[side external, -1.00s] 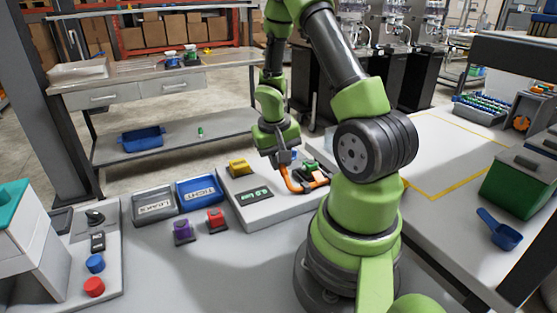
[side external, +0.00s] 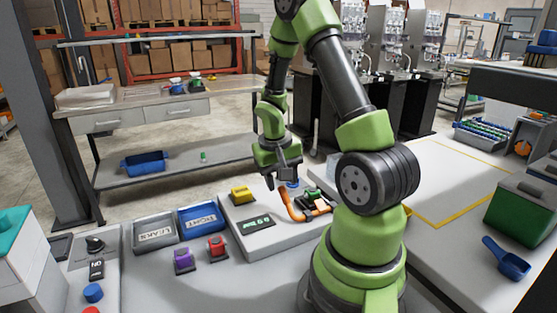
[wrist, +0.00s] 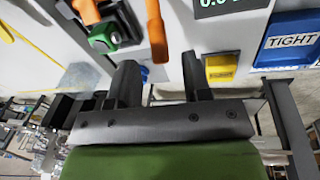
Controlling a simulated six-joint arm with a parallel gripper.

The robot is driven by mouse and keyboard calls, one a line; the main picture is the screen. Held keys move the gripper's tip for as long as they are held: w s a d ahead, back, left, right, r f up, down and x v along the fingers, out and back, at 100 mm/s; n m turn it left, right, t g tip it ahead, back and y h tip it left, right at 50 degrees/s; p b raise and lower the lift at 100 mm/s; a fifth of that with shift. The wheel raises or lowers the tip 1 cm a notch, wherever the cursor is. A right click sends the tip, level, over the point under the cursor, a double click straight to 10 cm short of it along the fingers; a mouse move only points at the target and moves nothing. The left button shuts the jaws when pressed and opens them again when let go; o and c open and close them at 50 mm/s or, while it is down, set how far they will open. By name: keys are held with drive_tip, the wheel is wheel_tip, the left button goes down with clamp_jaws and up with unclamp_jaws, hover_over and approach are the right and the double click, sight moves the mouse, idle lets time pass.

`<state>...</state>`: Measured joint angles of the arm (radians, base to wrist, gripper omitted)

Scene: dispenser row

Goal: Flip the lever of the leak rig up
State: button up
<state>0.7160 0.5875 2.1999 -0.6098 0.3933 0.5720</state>
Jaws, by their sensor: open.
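The leak rig is a pale, low platform (side external: 285,233) with a green-lit display (side external: 257,223), which also shows in the wrist view (wrist: 225,5). An orange curved part (side external: 290,207) and a green block (side external: 314,195) sit on it; the wrist view shows the orange part (wrist: 156,30) and the green block (wrist: 104,38). I cannot tell for sure which part is the lever. A small blue part (side external: 293,184) shows under my gripper, partly hidden. My gripper (side external: 283,185) is open and empty above the rig's back; its fingers (wrist: 158,64) point toward the rig.
A yellow block (side external: 241,194) sits on the rig's left; the wrist view shows it too (wrist: 220,68). The grey LEAKS bin (side external: 155,234) and blue TIGHT bin (side external: 202,218) stand left. Purple (side external: 184,261) and red (side external: 217,247) blocks lie in front. A panel with a black knob (side external: 95,244) stands far left.

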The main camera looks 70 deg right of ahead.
wheel_tip(320, 180, up, 7)
drive_tip(key=a, duration=0.1)
drive_tip(key=shift+w+r, duration=0.15)
drive_tip(key=shift+w, duration=0.1)
drive_tip(key=shift+a, duration=0.1)
